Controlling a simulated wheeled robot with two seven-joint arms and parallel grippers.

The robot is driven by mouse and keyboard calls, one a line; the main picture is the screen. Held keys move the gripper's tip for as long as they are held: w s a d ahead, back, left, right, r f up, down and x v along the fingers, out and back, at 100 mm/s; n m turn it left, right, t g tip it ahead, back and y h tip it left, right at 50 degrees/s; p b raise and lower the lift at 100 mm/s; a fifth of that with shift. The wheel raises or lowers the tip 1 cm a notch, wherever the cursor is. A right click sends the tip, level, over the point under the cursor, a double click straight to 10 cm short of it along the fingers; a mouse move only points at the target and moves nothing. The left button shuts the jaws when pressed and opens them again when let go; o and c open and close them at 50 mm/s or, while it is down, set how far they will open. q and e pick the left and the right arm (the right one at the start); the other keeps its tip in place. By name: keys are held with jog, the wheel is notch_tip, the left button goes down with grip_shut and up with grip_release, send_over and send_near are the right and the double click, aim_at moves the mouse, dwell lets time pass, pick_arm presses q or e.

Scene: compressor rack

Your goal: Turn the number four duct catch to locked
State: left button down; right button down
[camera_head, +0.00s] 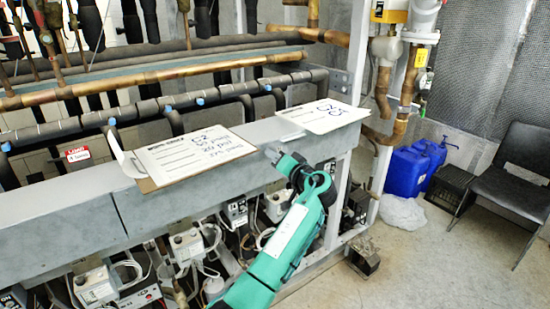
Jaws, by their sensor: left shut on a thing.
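The long grey duct (62,213) runs across the rack from the left edge towards the upright post at centre right. My left gripper (272,154) is at the duct's front upper edge, right of the middle of the view. It is shut on a small catch there, which the fingers mostly hide. No number can be read on the catch, and its turned position cannot be made out. My teal left arm reaches up to it from the bottom of the view. My right gripper is not in view.
A clipboard with a handwritten sheet (195,152) and another sheet (323,115) lie on the duct, close to my gripper. Copper and black pipes (150,75) run behind. Blue jugs (407,172) and a black chair (507,175) stand right; floor (420,270) is clear at lower right.

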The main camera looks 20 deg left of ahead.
pick_arm(q)
jog(key=shift+f, duration=0.1)
dwell(0.7)
jog(key=c, duration=1.3)
grip_release()
